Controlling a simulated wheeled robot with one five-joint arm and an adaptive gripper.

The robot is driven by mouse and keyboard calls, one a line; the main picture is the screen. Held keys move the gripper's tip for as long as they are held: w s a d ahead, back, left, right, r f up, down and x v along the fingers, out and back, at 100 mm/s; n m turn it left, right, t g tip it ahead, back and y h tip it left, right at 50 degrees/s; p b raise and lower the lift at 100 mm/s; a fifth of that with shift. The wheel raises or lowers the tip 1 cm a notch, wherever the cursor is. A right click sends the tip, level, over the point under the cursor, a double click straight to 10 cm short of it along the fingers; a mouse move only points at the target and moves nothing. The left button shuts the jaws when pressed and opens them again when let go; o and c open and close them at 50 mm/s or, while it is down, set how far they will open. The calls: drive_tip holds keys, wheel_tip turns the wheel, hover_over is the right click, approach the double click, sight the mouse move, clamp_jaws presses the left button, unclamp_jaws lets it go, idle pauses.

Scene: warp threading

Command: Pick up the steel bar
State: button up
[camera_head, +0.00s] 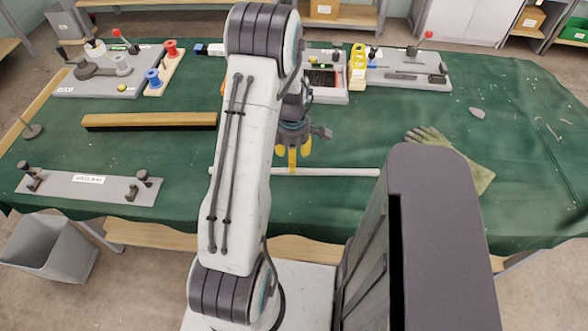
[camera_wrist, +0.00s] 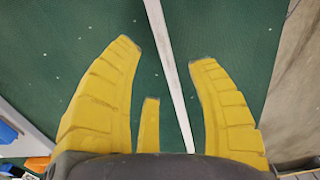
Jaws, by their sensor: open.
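The steel bar (camera_head: 335,171) is a thin pale rod lying on the green cloth near the table's front edge, partly hidden behind my arm in the head view. In the wrist view the bar (camera_wrist: 168,65) runs lengthwise between the yellow fingers, closer to the right fingertip. My gripper (camera_head: 293,160) points down over the bar, with fingers spread and nothing held. In the wrist view the gripper (camera_wrist: 164,52) is wide open. I cannot tell how far the fingertips are above the cloth.
A work glove (camera_head: 455,157) lies to the right. A long wooden brush (camera_head: 150,121) and a grey plate with clamps (camera_head: 90,187) lie to the left. Fixtures (camera_head: 405,72) and a yellow item (camera_head: 357,66) stand at the back. The cloth right of the glove is mostly clear.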

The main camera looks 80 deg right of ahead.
drive_tip(key=shift+s+f+p, duration=0.15)
drive_tip(key=shift+f+p, duration=0.15)
drive_tip(key=shift+f, duration=1)
drive_tip(key=shift+s+f+p, duration=0.1)
drive_tip(key=shift+f+p, duration=0.15)
drive_tip(key=shift+f, duration=1)
drive_tip(key=shift+o, duration=0.2)
drive_tip(key=shift+a, duration=0.1)
clamp_jaws()
drive_tip(key=shift+r, duration=0.1)
